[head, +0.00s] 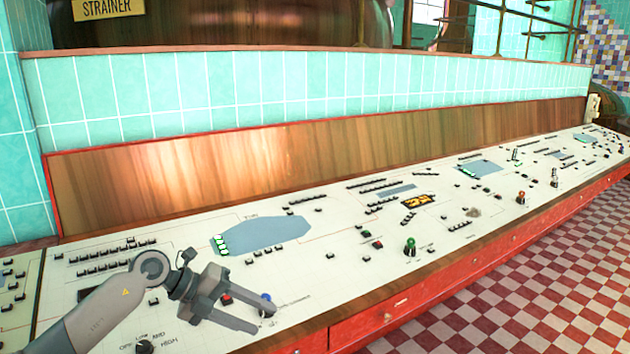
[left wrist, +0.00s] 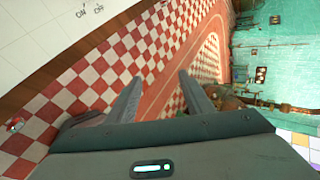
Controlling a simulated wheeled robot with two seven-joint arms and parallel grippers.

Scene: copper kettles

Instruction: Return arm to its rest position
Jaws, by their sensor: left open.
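My left arm (head: 110,310) comes in from the lower left in the head view. My left gripper (head: 250,310) is open and empty, above the white control panel (head: 350,262). Its fingers point right, close to a blue knob (head: 266,302) and a red button (head: 226,299). In the left wrist view the two fingers of the left gripper (left wrist: 157,100) stand apart with nothing between them. The checkered floor shows beyond them. My right gripper is in neither view.
The panel carries many small black switches, a green knob (head: 410,246) and a blue-grey plate (head: 262,236). A wooden backboard (head: 250,178) and teal tiled wall (head: 200,88) stand behind. Red drawers (head: 400,303) form the front. The checkered floor (head: 540,285) at right is clear.

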